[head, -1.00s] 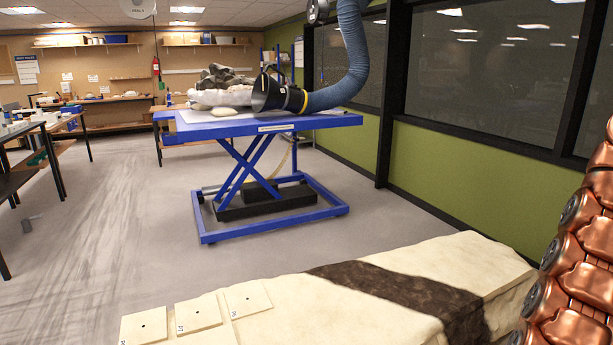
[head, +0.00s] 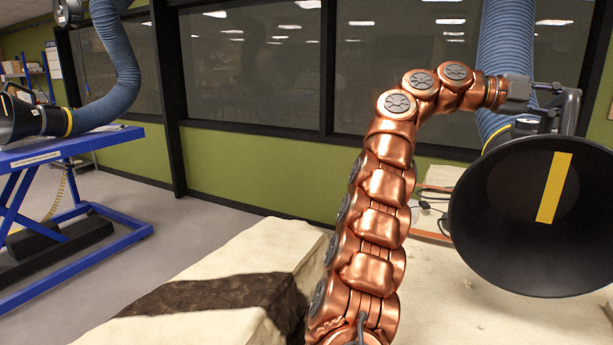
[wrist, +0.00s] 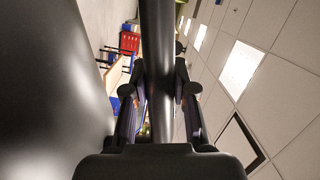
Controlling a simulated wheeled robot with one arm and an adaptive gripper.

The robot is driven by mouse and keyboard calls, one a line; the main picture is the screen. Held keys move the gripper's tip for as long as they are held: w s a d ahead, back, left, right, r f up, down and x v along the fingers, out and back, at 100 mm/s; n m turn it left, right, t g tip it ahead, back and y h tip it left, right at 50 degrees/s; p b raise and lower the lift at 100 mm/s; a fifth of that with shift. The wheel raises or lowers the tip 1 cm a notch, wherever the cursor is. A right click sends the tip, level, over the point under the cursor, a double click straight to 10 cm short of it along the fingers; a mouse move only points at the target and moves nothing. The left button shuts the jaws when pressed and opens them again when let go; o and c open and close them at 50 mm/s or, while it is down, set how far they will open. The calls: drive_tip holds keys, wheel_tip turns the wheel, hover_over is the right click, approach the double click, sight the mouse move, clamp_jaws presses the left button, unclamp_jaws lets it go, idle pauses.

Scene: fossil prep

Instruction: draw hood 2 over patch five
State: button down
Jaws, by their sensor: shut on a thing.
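A large black hood (head: 495,225) with a yellow stripe inside hangs at the right of the head view, its wide mouth facing me. A blue hose (head: 506,50) rises behind it. My gripper (head: 548,112) is at the handle (head: 573,108) on top of the hood. In the wrist view, the handle is a dark bar (wrist: 157,45) between the two fingers, and my gripper (wrist: 158,90) is shut on it. The hood's dark side (wrist: 45,90) fills the left of that view. No hood number is readable. No patch label shows now; patch five cannot be picked out.
A pale plaster block (head: 230,255) with a dark band (head: 215,297) lies at the lower left. Another pale surface (head: 440,305) lies below the hood. A blue lift table (head: 75,150) with a second hood (head: 22,118) stands far left. Windows line the back wall.

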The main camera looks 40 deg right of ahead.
drive_tip(key=s+d+p, duration=0.3)
drive_tip(key=d+p, duration=0.1)
drive_tip(key=d, duration=0.1)
drive_tip(key=shift+s+d, duration=0.2)
drive_tip(key=shift+s, duration=0.15)
drive_tip(key=c, duration=0.9)
unclamp_jaws()
drive_tip(key=shift+o, duration=0.2)
drive_tip(key=shift+w, duration=0.15)
drive_tip(key=shift+v, duration=3.9)
